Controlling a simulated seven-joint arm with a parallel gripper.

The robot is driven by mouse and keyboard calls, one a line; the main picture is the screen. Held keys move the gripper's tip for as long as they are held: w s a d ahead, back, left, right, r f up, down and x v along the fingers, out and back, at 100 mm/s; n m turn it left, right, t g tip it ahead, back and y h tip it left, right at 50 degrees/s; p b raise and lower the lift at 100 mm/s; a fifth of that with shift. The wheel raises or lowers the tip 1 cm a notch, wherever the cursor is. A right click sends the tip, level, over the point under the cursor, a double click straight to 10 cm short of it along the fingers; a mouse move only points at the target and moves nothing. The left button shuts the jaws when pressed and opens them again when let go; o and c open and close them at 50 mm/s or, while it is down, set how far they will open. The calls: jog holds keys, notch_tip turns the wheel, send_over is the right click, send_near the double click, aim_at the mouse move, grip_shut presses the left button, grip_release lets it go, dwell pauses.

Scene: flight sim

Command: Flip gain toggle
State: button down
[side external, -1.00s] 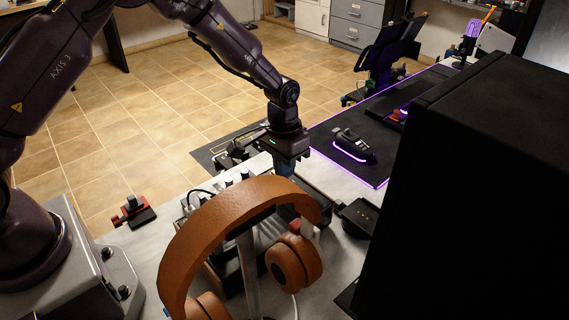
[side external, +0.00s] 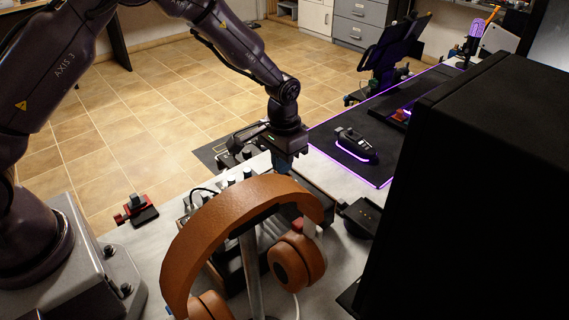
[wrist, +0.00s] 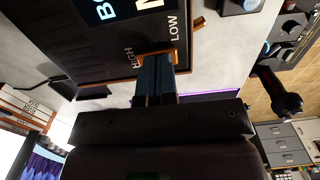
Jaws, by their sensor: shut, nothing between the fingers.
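My gripper (wrist: 153,62) is shut with nothing between its fingers. In the wrist view its fingertips are over the edge of a black panel (wrist: 85,50), close to the printed words HIGH (wrist: 129,58) and LOW (wrist: 174,27). An orange strip (wrist: 185,67) shows around the fingertips. The gain toggle itself cannot be made out; the fingers cover that spot, and I cannot tell whether they touch it. In the side view my gripper (side external: 281,168) points down behind the headphones' band, which hides what lies below the tips.
Brown headphones (side external: 225,225) on a stand are in front of my gripper in the side view. A large black box (side external: 480,190) fills the right. A desk mat with a purple-lit edge (side external: 385,120) holds a black mouse (side external: 355,145). A red-and-black device (side external: 136,211) sits left.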

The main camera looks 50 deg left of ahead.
notch_tip(320, 180, up, 14)
dwell(0.6)
jog(key=f, duration=1.4)
jog(key=shift+s+a+f, duration=0.1)
jog(key=shift+a, duration=0.3)
